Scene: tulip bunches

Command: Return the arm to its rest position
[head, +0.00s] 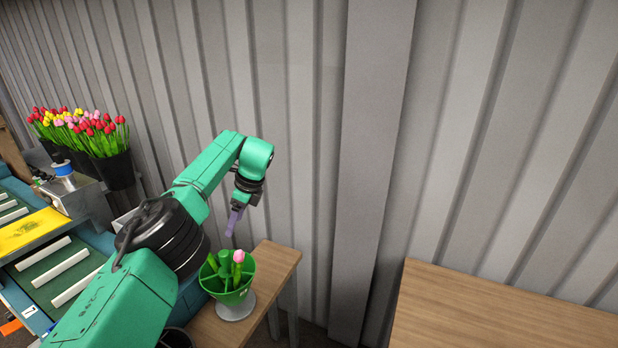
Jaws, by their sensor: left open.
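My left arm comes in from the lower left, and its left gripper (235,219) hangs fingers down, open and empty, above a green divided holder (229,297). The gripper is apart from the holder. A pink tulip (239,257) stands upright in the holder, its head just below the fingertips. The holder sits on a pale round base (237,308) on a small wooden table (276,259). My right gripper does not show.
Black buckets (114,170) of red, yellow and pink tulips stand at the left by the wall. A green conveyor (60,268) with white bars runs at the far left. A bare wooden table (500,310) is at the lower right. A corrugated wall (300,120) closes the back.

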